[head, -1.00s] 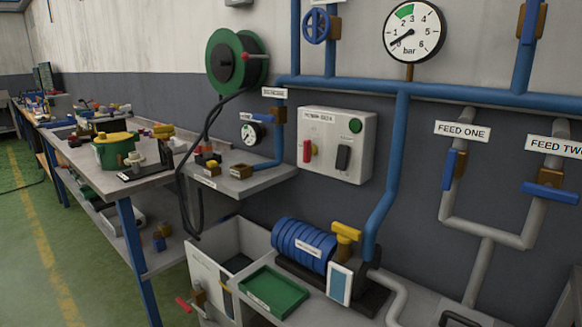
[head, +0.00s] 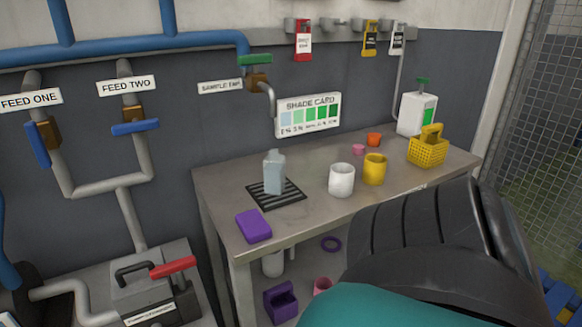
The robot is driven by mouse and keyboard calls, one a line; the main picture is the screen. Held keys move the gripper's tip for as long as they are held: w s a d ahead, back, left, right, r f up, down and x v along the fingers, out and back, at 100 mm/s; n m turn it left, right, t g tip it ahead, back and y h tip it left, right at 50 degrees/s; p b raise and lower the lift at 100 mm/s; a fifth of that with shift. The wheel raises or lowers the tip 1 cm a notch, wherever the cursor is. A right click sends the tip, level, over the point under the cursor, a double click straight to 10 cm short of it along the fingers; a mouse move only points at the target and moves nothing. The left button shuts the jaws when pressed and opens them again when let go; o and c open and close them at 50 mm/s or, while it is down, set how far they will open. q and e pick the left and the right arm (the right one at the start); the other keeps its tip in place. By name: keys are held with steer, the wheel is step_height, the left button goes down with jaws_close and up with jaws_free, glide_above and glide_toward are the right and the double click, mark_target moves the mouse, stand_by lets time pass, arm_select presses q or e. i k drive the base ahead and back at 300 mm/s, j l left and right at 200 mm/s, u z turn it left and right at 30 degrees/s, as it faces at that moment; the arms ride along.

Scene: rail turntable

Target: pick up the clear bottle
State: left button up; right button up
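The clear bottle (head: 274,172) stands upright on a dark slatted drain mat (head: 262,200) on the grey bench (head: 308,221), below the sample tap (head: 264,85). It is pale blue-grey and see-through. No gripper touches it. Neither of my grippers shows in the head view.
A purple block (head: 254,226) lies left of the bottle at the bench's front edge. A white mug (head: 341,180) and a yellow mug (head: 374,169) stand to its right, with a yellow basket (head: 428,148) farther right. My dark arm part covers the lower right. Bench space between bottle and white mug is clear.

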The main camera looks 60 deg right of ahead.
mark_target(274, 165)
steer(key=z, duration=1.45)
